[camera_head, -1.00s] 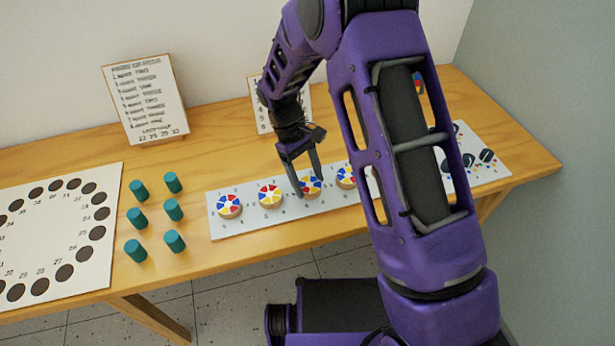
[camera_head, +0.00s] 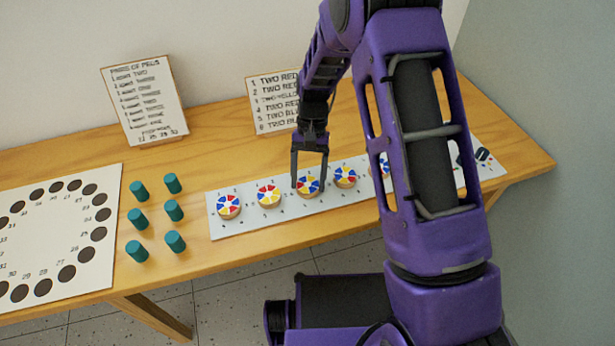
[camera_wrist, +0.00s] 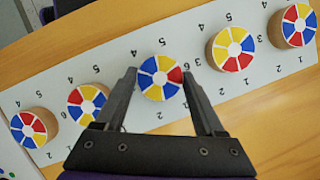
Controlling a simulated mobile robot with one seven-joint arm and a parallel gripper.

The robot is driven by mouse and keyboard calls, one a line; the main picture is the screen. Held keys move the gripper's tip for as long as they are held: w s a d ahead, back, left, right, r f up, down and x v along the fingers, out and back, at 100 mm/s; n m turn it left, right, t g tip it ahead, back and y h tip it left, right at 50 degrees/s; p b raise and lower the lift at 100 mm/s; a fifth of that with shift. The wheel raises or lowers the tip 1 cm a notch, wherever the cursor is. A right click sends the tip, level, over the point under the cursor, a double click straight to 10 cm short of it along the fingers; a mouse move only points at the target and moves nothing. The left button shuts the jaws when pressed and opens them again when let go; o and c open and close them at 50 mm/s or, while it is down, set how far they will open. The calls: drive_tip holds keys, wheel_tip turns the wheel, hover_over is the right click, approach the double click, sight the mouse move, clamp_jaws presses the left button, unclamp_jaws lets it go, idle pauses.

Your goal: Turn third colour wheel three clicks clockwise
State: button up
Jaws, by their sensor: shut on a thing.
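The third colour wheel (camera_head: 308,190) from the left is a round disc with red, blue, yellow and white sectors on a wooden base. It sits on a long pale numbered board (camera_head: 215,232) on the table. My gripper (camera_head: 309,183) points down over it, one finger on each side, shut on the wheel. In the wrist view the wheel (camera_wrist: 160,84) shows yellow, blue and red sectors between the fingertips (camera_wrist: 158,75). Which number the wheel is set to cannot be told.
Other wheels stand close on either side: the second (camera_head: 268,193) and the fourth (camera_head: 345,177). My arm hides part of the board's right side. Teal pegs (camera_head: 172,210), a hole board (camera_head: 105,220) and two cards (camera_head: 145,100) (camera_head: 272,98) are farther left and behind.

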drive_tip(key=m+y, duration=0.1)
drive_tip(key=m, duration=0.3)
drive_tip(key=shift+d+r+m+t+y, duration=0.1)
drive_tip(key=shift+d+m+t+y, duration=0.05)
drive_tip(key=shift+m+t+y, duration=0.2)
drive_tip(key=m, duration=0.2)
drive_tip(key=m+t+y, duration=0.1)
drive_tip(key=m, duration=0.1)
drive_tip(key=shift+s+d+m+t+y+p, duration=0.1)
drive_tip(key=shift+m+t+y+p, duration=0.15)
drive_tip(key=shift+m+p, duration=0.1)
drive_tip(key=shift+m, duration=0.3)
drive_tip(key=o, duration=1.3)
drive_tip(key=shift+o, duration=0.2)
drive_tip(key=p+v, duration=0.1)
drive_tip(key=v, duration=1.6)
drive_tip(key=shift+r+p, duration=0.2)
drive_tip(key=shift+p, duration=0.15)
